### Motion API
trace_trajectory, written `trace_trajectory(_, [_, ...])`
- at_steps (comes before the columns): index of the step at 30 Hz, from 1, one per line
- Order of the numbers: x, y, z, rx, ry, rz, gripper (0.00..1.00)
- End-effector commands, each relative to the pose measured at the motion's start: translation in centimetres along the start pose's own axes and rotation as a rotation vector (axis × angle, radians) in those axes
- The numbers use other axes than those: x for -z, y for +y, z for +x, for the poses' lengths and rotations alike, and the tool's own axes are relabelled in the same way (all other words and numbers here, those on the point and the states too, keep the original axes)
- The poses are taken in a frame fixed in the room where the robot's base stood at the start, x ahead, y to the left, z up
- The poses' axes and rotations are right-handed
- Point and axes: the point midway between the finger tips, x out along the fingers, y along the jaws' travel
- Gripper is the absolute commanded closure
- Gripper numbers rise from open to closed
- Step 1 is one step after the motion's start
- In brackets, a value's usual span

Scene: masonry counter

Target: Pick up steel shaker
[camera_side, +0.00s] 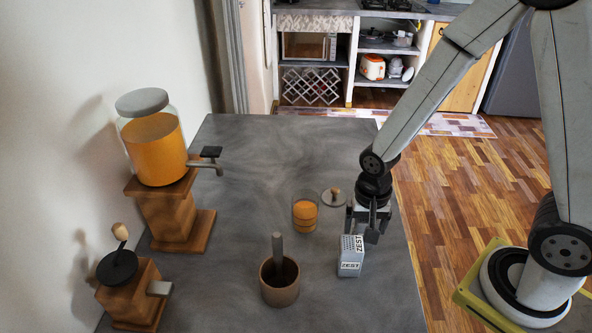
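A small grey metal box-shaped shaker (351,257) stands upright near the right edge of the counter. It has a perforated face and the word ZEST on it. My gripper (368,222) points down just above and slightly behind the shaker in the picture. Its fingers are spread apart, and I see nothing held between them. The fingers overlap the shaker's upper edge in the picture, so I cannot tell whether they touch it.
A wooden mortar with a pestle (280,283) stands left of the shaker. A juice dispenser (157,150) and a grinder (130,292) stand at the left.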

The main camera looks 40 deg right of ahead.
Motion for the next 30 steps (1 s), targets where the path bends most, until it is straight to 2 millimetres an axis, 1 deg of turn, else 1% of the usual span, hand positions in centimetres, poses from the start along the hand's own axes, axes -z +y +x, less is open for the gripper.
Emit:
trace_trajectory(1, [0.0,0.0,0.0,0.000,0.000,0.000,0.29])
trace_trajectory(2, [0.0,0.0,0.0,0.000,0.000,0.000,0.38])
trace_trajectory(3, [0.0,0.0,0.0,0.000,0.000,0.000,0.51])
trace_trajectory(5, [0.0,0.0,0.0,0.000,0.000,0.000,0.70])
trace_trajectory(6, [0.0,0.0,0.0,0.000,0.000,0.000,0.83])
trace_trajectory(8, [0.0,0.0,0.0,0.000,0.000,0.000,1.00])
trace_trajectory(20, [0.0,-0.1,-0.3,0.002,0.001,0.000,1.00])
trace_trajectory(25, [0.1,-0.1,-1.2,0.002,0.002,0.000,1.00])
trace_trajectory(30, [0.1,-0.1,-2.7,0.004,0.003,0.000,1.00])
